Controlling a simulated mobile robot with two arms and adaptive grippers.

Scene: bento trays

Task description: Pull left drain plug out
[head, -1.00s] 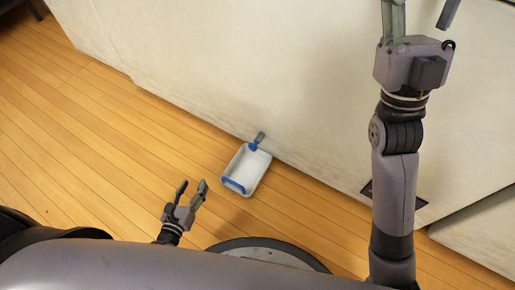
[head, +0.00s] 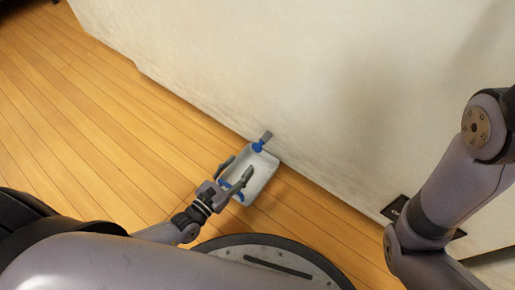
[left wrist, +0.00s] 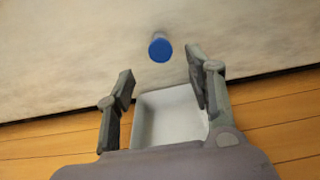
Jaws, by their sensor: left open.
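The plug shows as a blue round end (head: 257,147) on a short grey stub at the foot of the pale wall. In the left wrist view its blue disc (left wrist: 160,48) is ahead, between and just beyond my fingertips. My left gripper (head: 238,168) is open and empty, reaching over the tray towards the plug. It also shows in the left wrist view (left wrist: 159,72), with its fingers spread and apart from the plug. A white tray (head: 264,178) lies on the floor below the plug, partly hidden by the gripper. My right gripper is out of view.
The pale wall (head: 330,110) rises behind the tray and plug. The wooden floor (head: 90,110) is clear to the left. A dark flat plate (head: 397,208) is at the wall's lower right, near my right arm.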

